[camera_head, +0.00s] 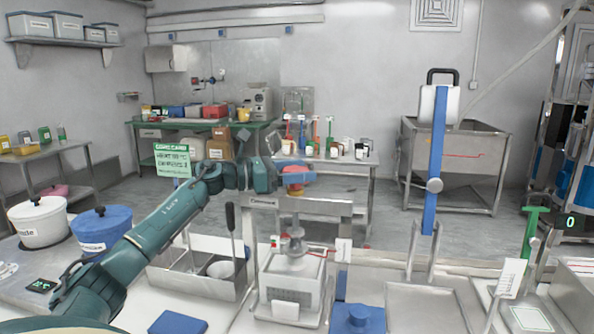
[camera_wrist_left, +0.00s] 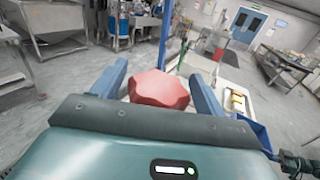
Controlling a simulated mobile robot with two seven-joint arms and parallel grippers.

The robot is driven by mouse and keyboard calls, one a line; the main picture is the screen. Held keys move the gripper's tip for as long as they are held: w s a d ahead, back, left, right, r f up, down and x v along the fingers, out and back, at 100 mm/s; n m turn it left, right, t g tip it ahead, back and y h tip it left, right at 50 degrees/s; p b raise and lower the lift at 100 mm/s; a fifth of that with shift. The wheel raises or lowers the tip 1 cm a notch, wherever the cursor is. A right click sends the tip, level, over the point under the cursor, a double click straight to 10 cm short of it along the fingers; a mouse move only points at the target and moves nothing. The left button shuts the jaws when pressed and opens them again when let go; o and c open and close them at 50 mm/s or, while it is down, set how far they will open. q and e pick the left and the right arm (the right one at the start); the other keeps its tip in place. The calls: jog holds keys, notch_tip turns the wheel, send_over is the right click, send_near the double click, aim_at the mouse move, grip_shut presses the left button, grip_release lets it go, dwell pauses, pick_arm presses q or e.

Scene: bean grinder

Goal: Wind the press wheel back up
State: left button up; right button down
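The press wheel shows best in the left wrist view as a red, faceted knob (camera_wrist_left: 159,90) lying between the two blue fingers of my left gripper (camera_wrist_left: 157,70). The fingers are spread on either side of it, and I see no clear contact. My right gripper does not show.
A metal tray (camera_head: 200,281) with a bowl stands left of the press. White (camera_head: 40,222) and blue (camera_head: 103,228) lidded pots sit at the left. A tall blue post (camera_head: 436,160) rises at the right. A blue tamper-like piece (camera_head: 358,317) is in front.

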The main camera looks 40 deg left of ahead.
pick_arm(q)
jog(key=c, duration=0.8)
